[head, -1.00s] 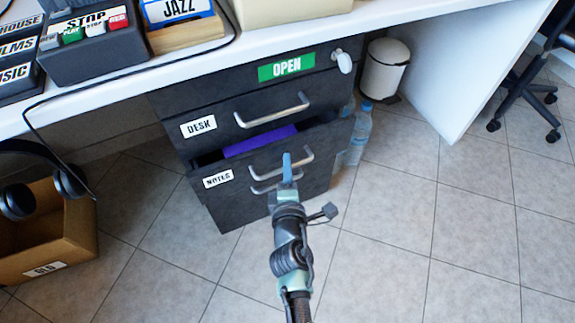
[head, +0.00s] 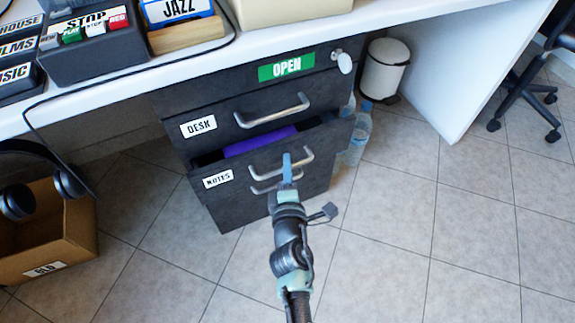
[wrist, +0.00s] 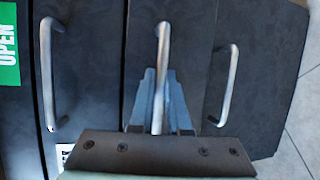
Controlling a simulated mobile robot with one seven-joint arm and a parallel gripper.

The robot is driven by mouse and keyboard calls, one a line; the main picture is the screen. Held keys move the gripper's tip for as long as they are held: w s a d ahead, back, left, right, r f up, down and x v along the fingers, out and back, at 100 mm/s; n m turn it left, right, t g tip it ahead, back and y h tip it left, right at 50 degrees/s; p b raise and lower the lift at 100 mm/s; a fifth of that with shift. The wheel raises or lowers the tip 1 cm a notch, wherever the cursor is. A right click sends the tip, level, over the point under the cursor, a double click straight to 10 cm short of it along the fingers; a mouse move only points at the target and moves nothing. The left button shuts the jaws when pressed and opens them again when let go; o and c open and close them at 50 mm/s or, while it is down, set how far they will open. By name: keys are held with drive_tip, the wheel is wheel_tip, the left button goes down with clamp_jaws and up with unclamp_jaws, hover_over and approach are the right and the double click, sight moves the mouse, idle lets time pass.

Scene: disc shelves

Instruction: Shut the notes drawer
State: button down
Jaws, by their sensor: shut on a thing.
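The dark notes drawer (head: 240,203), with a white NOTES label (head: 218,179), stands pulled out below the desk drawer, and a purple thing (head: 260,141) lies inside it. In the head view the fingers cover part of the handle.
The desk drawer (head: 225,110) above is shut, and a green OPEN label (head: 287,67) is over it. Bottles (head: 359,135) and a white bin (head: 384,70) stand to the right. A cardboard box (head: 80,235) with headphones is at left. The tiled floor in front is clear.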

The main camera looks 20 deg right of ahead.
sight(279, 155)
drive_tip(key=w+b, duration=0.1)
drive_tip(key=w, duration=0.3)
drive_tip(key=shift+w+a+b, duration=0.1)
drive_tip(key=shift+w+b, duration=0.1)
drive_tip(key=shift+b, duration=0.2)
drive_tip(key=shift+w+r, duration=0.1)
drive_tip(key=c, duration=1.2)
unclamp_jaws()
drive_tip(key=shift+o, duration=0.2)
drive_tip(key=shift+a+r, duration=0.1)
drive_tip(key=p+v, duration=0.2)
drive_tip(key=v, duration=1.1)
drive_tip(key=shift+f, duration=0.25)
